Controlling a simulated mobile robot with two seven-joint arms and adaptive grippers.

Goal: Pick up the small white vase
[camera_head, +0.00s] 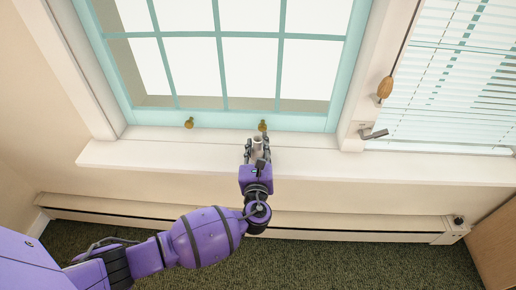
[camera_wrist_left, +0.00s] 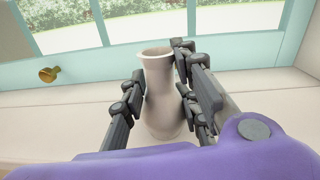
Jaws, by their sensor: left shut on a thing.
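The small white vase (camera_wrist_left: 160,90) stands upright between the fingers of my left gripper in the left wrist view. In the head view the vase (camera_head: 257,143) shows only in part, over the window sill, with the gripper around it. My left gripper (camera_head: 257,152) is shut on the vase, with a dark finger on each side; it also shows in the left wrist view (camera_wrist_left: 158,92). The vase's base is partly hidden, and I cannot tell whether it touches the sill. My right gripper is not in view.
The white window sill (camera_head: 400,168) is clear on both sides of the vase. Behind it is a teal-framed window (camera_head: 220,118) with brass knobs (camera_head: 189,123). A baseboard heater (camera_head: 340,222) runs below. Blinds (camera_head: 450,80) hang at the right, and a wooden piece (camera_head: 495,245) stands at the lower right.

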